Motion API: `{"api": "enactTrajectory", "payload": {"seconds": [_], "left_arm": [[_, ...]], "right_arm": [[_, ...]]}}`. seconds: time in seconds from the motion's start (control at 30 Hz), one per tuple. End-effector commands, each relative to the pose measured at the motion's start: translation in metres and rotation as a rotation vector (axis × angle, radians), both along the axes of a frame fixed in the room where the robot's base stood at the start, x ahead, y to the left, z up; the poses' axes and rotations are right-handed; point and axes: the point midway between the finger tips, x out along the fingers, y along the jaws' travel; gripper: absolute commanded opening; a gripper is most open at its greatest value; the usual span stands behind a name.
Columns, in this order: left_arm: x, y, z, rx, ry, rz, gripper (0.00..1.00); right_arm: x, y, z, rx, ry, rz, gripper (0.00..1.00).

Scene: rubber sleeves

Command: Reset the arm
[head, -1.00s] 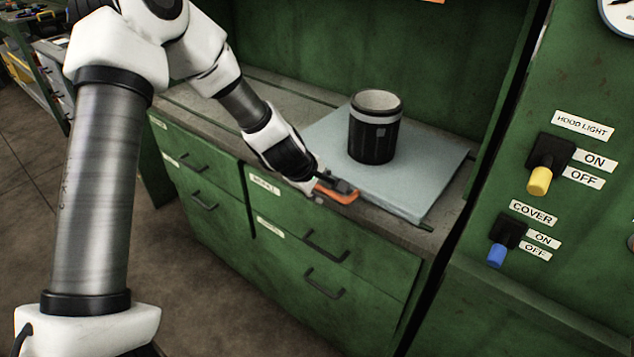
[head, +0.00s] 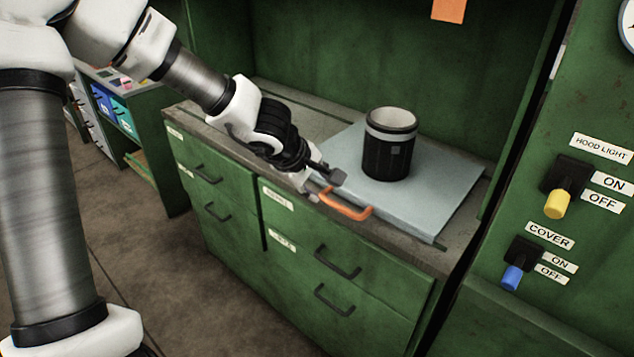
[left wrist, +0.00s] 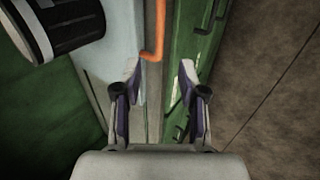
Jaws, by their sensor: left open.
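My left arm comes in from the left in the head view. Its gripper (head: 323,187) is open and empty above the front edge of the counter, just left of an orange handle (head: 345,204). In the left wrist view the two fingers (left wrist: 160,85) stand wide apart. The orange handle (left wrist: 154,50) lies ahead of them there, not between the pads. The handle is on the front of a pale blue-grey cover panel (head: 440,205) lying flat on the counter. A black canister with a light band (head: 388,150) stands upright on the panel. My right gripper is not in view.
Green drawers with dark handles (head: 337,262) lie below the counter. On the right wall are the yellow hood light switch (head: 557,204) and blue cover switch (head: 512,277). A shelf with bins (head: 118,108) stands at the back left. Floor at the left is clear.

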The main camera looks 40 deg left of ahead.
Motion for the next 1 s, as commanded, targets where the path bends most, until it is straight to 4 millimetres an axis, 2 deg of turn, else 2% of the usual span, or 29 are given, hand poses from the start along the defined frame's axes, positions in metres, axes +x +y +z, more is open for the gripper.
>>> {"api": "enactTrajectory", "payload": {"seconds": [0.37, 0.47, 0.53, 0.57, 0.6, 0.67, 0.7, 0.77, 0.8, 0.9, 1.0], "left_arm": [[0.000, 0.000, -0.004, 0.001, 0.008, 0.000, 0.41], [-0.007, -0.001, -0.032, 0.010, 0.074, -0.005, 0.41], [-0.020, -0.003, -0.073, 0.042, 0.175, -0.018, 0.41], [-0.029, -0.005, -0.094, 0.059, 0.230, -0.030, 0.41], [-0.045, -0.008, -0.124, 0.092, 0.309, -0.063, 0.41], [-0.076, -0.012, -0.169, 0.170, 0.430, -0.165, 0.41], [-0.100, -0.014, -0.197, 0.228, 0.510, -0.254, 0.41], [-0.138, -0.015, -0.235, 0.315, 0.619, -0.406, 0.41], [-0.164, -0.016, -0.257, 0.368, 0.683, -0.523, 0.41], [-0.228, -0.024, -0.301, 0.471, 0.786, -0.856, 0.41], [-0.268, -0.041, -0.326, 0.499, 0.771, -1.152, 0.41]], "right_arm": [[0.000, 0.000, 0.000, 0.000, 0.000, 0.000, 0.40], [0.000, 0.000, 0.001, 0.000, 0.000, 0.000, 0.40], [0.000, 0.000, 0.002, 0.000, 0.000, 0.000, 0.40], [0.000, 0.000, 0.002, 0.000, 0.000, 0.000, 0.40], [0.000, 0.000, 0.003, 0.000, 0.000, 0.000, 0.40], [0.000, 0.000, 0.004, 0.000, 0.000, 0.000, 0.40], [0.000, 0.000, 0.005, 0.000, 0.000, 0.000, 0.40], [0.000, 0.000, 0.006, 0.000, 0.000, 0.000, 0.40], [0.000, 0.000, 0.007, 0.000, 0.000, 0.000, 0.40], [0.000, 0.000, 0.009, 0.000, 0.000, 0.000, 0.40], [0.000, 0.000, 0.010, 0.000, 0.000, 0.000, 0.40]]}}
